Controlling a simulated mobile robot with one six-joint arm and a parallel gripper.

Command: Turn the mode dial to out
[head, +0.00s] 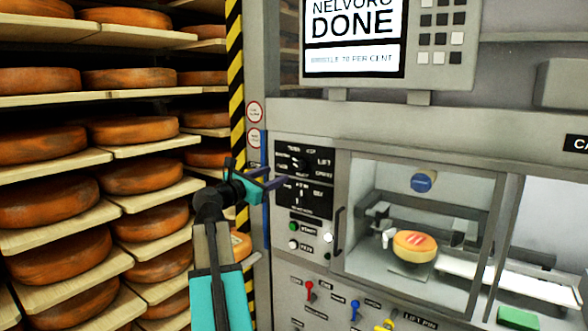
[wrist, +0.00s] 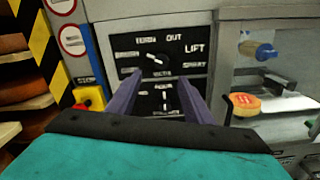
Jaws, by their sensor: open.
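The dial with an OUT label, which I take as the mode dial (wrist: 156,60), is a black knob on a black panel. In the wrist view its white mark seems to point up and left, away from OUT at the upper right. In the head view the dial (head: 298,165) is small and its mark is hard to read. My gripper (wrist: 160,75) is open and empty, its two purple fingers reaching toward the panel just below the dial. In the head view my gripper (head: 280,178) is in front of the panel's left part. I cannot tell whether it touches.
A second dial (wrist: 164,101) sits just below, between my fingers in the wrist view. A red button on a yellow box (wrist: 88,100) is at the left. A door handle (head: 338,230) and a glazed chamber with a cheese wheel (head: 415,246) are at the right. Cheese shelves (head: 60,240) fill the left.

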